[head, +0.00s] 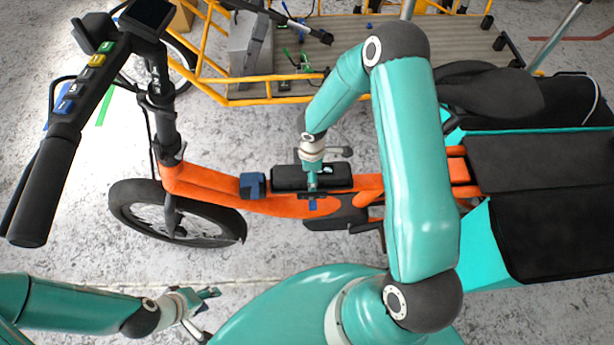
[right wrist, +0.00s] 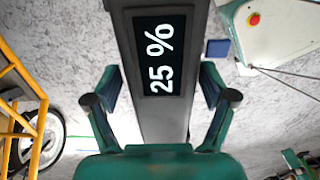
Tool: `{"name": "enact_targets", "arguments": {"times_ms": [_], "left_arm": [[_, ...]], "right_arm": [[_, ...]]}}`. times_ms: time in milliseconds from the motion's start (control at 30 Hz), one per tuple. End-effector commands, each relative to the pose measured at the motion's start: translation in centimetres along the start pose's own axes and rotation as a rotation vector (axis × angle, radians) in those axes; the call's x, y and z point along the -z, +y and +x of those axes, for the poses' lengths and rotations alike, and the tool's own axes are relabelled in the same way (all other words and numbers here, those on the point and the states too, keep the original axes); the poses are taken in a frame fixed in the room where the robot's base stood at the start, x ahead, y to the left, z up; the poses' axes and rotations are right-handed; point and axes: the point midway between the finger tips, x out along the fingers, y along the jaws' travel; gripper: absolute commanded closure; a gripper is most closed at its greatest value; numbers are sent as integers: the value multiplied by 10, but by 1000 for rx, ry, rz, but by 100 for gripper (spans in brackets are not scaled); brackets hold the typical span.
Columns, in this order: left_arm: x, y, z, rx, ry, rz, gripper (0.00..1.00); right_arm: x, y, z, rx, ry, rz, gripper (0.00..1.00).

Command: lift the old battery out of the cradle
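The old battery is a long black pack (head: 290,176) lying in the cradle on the orange bike frame. In the right wrist view the battery (right wrist: 158,110) shows a "25 %" label between my right gripper's fingers. My right gripper (head: 312,192) is over the battery from above, one fingertip showing at its near side. Its fingers (right wrist: 160,88) are apart, one on each side of the battery, with narrow gaps seeming to show; contact is not clear. My left gripper (head: 211,293) is low at the left, empty and away from the bike, its small fingertips seeming apart.
A dark blue block (head: 252,186) sits on the frame at the battery's left end. The handlebar (head: 60,140) and front wheel (head: 140,215) are at the left. A yellow-railed cargo deck (head: 390,60) stands behind. Black cargo panels (head: 540,160) are at the right.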

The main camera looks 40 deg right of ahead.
Motion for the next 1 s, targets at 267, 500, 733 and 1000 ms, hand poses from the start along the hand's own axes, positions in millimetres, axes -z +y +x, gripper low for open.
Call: {"name": "enact_targets", "arguments": {"times_ms": [267,500,733,1000], "left_arm": [[0,0,0,0,0,0,60],[0,0,0,0,0,0,60],[0,0,0,0,0,0,60],[0,2,-5,0,0,0,60]], "right_arm": [[0,1,0,-1,0,-1,70],[1,3,-2,-7,2,-1,100],[1,4,-3,-10,2,-1,100],[1,4,-23,-11,2,-1,100]]}}
